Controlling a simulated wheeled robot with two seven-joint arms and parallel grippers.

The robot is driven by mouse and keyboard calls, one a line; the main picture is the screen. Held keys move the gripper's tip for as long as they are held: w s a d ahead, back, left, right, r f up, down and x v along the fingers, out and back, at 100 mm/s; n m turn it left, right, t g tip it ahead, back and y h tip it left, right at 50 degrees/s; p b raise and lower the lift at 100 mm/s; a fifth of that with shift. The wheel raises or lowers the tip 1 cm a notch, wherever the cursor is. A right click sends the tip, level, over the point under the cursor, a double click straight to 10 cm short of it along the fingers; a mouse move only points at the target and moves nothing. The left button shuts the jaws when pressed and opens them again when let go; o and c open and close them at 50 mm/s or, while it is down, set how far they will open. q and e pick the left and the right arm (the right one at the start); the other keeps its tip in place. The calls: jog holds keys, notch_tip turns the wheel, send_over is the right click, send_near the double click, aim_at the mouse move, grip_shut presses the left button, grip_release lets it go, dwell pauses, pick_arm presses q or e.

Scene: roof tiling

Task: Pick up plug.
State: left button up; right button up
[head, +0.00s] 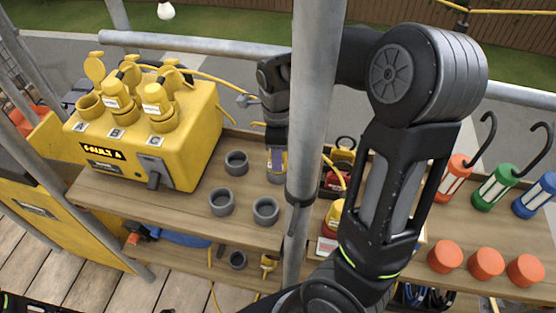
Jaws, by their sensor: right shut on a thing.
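My right gripper (277,150) points down over the wooden shelf, just left of the grey pole and right of the yellow power box (195,135). It is shut on what looks like a plug (277,163), of which only a small grey and yellow part with a purplish patch shows between the fingers. Two yellow plugs (117,92) (157,98) sit in sockets on the box, above the labels B and C. The socket above A (91,105) has its yellow lid raised. My left gripper is not in view.
Grey cups (221,202) stand on the shelf (190,215) in front of my right gripper. A grey upright pole (313,120) stands close to my right arm. Orange caps (485,261) and hooked coloured lamps (493,187) are at the right. A yellow cable (210,77) runs behind the box.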

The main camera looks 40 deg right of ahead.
grip_shut()
jog(key=shift+r, duration=0.1)
notch_tip(320, 180, up, 18)
jog(key=p, duration=0.1)
jog(key=shift+p, duration=0.3)
dwell(0.9)
